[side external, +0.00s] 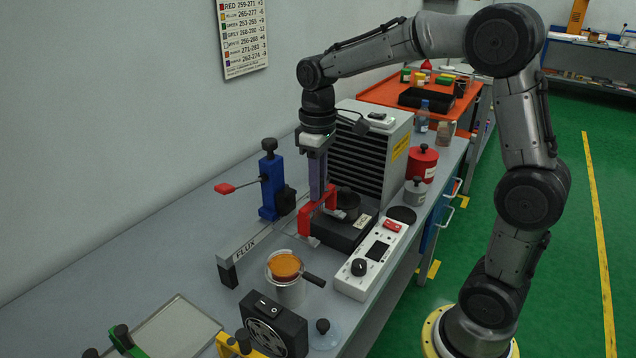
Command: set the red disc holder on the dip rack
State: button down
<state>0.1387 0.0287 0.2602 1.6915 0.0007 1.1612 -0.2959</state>
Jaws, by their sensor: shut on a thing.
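My gripper (318,198) points straight down over the bench, its fingers shut on the red disc holder (306,220). The holder is a red bracket with a downward leg, and a small pale piece shows at its lower end. It is beside a black block with a round dark top, and I cannot tell whether it touches the block or hangs just clear. A long grey bar marked FLUX (262,243) with a dark front end lies just left of the holder. It may be part of the dip rack, but I cannot tell for certain.
A blue stand (270,185) with a red-tipped lever is at left. A cup of orange material (285,267) and a white control box (372,258) stand in front. A large grey louvred unit (376,150) is behind.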

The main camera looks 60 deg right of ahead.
jog(key=shift+f, duration=0.25)
dwell(0.4)
jog(key=shift+c, duration=0.2)
grip_release()
dwell(0.4)
jog(key=shift+r, duration=3.45)
